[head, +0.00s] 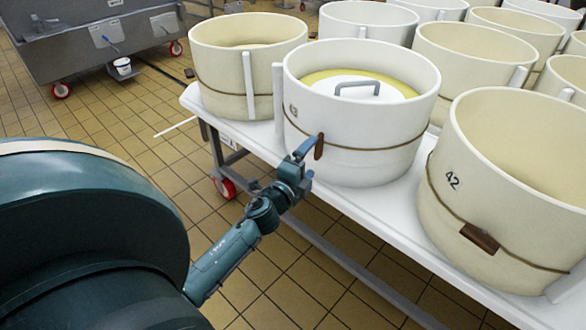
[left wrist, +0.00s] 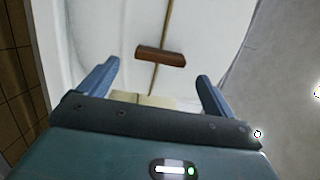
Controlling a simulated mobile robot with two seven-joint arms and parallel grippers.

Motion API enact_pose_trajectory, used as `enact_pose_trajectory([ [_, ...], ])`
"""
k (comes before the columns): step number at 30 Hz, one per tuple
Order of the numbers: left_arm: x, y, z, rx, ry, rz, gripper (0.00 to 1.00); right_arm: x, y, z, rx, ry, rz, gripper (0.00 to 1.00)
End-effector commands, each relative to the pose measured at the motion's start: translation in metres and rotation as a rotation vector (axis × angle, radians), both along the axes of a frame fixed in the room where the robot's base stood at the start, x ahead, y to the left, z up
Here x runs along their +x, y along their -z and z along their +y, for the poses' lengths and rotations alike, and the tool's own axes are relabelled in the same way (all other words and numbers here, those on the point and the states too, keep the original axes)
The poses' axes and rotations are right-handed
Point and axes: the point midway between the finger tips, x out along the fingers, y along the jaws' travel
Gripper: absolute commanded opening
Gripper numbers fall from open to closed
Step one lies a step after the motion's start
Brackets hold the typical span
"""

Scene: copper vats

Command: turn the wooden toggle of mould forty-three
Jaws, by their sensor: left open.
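Mould forty-three is a round white mould (head: 350,150) in the middle of the head view, its number partly legible at its left side. It holds a yellowish filling under a white lid with a grey handle. A cord circles its wall and carries the brown wooden toggle (head: 319,147), upright in the head view. My left gripper (head: 306,148) is open with its blue fingers right by the toggle. In the left wrist view the toggle (left wrist: 161,56) lies crosswise to the cord, beyond and between the tips of the open gripper (left wrist: 158,72). Contact is not visible. My right gripper is not in view.
The moulds stand on a white table (head: 370,220) with wheels. Mould forty-two (head: 510,190) stands to the right with its own toggle (head: 480,238), and another mould (head: 235,65) to the left. Several more stand behind. A grey vat (head: 90,50) is back left; tiled floor between is clear.

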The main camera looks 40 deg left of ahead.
Motion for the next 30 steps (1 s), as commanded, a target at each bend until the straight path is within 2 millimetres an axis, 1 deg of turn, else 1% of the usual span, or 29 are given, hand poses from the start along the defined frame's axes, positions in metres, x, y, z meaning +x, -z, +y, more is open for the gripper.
enact_pose_trajectory([
  [1,-0.013,0.001,-0.002,-0.003,0.0,0.004,0.9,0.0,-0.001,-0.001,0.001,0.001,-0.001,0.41],
  [6,-0.051,0.001,-0.007,-0.003,-0.002,0.004,0.9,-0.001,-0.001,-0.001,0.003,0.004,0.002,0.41],
  [9,-0.07,0.001,-0.009,-0.001,-0.001,0.003,0.9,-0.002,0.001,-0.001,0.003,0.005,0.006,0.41],
  [12,-0.084,0.001,-0.012,-0.002,0.0,0.002,0.9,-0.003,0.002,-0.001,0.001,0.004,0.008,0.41],
  [15,-0.092,0.0,-0.012,-0.001,0.0,0.001,0.9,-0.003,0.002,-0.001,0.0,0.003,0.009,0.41],
  [18,-0.096,0.0,-0.013,0.0,-0.001,0.001,0.9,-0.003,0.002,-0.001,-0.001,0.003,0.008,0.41],
  [30,-0.096,0.0,-0.013,0.0,0.0,0.0,0.9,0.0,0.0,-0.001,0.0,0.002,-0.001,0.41],
])
